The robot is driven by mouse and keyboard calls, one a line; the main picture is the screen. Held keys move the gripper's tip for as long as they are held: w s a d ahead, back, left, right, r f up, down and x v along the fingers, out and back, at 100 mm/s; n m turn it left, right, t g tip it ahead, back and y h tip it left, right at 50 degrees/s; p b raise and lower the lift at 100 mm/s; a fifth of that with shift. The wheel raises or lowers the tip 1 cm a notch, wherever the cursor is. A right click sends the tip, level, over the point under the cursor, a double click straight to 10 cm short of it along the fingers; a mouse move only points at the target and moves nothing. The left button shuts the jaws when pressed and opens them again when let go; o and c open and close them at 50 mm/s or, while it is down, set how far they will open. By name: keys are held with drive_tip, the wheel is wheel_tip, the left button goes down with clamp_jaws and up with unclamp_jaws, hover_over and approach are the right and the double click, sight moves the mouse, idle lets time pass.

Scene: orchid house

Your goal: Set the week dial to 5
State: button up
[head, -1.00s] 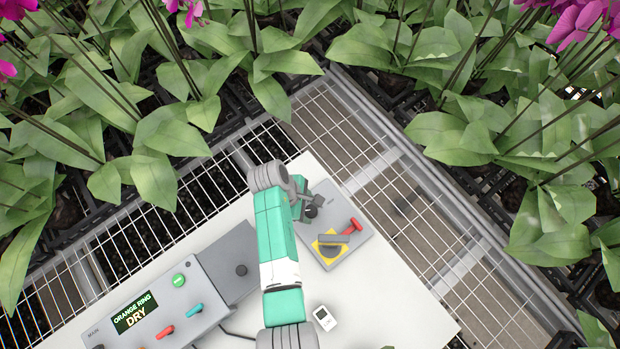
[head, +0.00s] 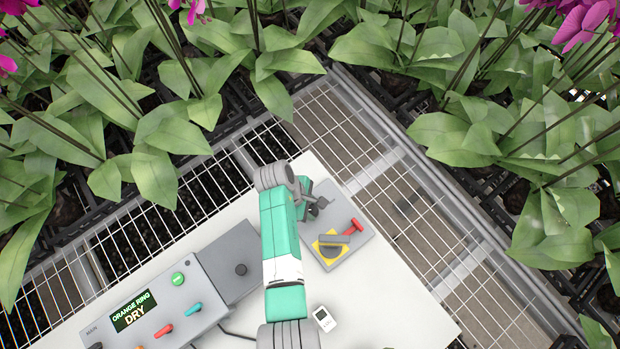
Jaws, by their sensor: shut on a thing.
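My gripper (head: 317,208) is at the upper left of a grey panel (head: 357,245) on the white table. It is shut on a small dark knob, which appears to be the week dial. My wrist and fingers hide most of the knob. Its marks and the number it points to cannot be read in the head view.
The grey panel also carries a red-handled switch (head: 354,227) on a yellow plate (head: 329,251). A control box (head: 160,308) with a display reading "ORANGE RING DRY" and a small white device (head: 324,318) are on the table. Orchid plants surround the table beyond wire mesh.

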drive_tip(key=m+g, duration=0.1)
drive_tip(key=m, duration=0.2)
drive_tip(key=m+g+y+b, duration=0.1)
drive_tip(key=m, duration=0.1)
drive_tip(key=shift+w+d+m, duration=0.1)
drive_tip(key=shift+w+m, duration=0.1)
drive_tip(key=shift+m, duration=0.2)
drive_tip(key=m+g+y, duration=0.1)
drive_tip(key=m, duration=0.2)
drive_tip(key=m+b, duration=0.1)
drive_tip(key=m, duration=0.2)
drive_tip(key=shift+d+g+y, duration=0.15)
drive_tip(key=shift+g+y, duration=0.25)
drive_tip(key=m+y, duration=0.1)
drive_tip(key=m, duration=0.2)
drive_tip(key=m+y, duration=0.1)
drive_tip(key=m, duration=0.1)
drive_tip(key=shift+d+m, duration=0.15)
drive_tip(key=shift+m, duration=0.25)
drive_tip(key=m+y+p, duration=0.1)
drive_tip(key=m, duration=0.1)
drive_tip(key=m+y, duration=0.1)
drive_tip(key=m, duration=0.2)
drive_tip(key=shift+d+t+p, duration=0.1)
drive_tip(key=shift+t+p, duration=0.2)
drive_tip(key=shift+p, duration=0.1)
drive_tip(key=shift+m, duration=0.4)
drive_tip(key=o, duration=1)
drive_tip(key=shift+c, duration=0.2)
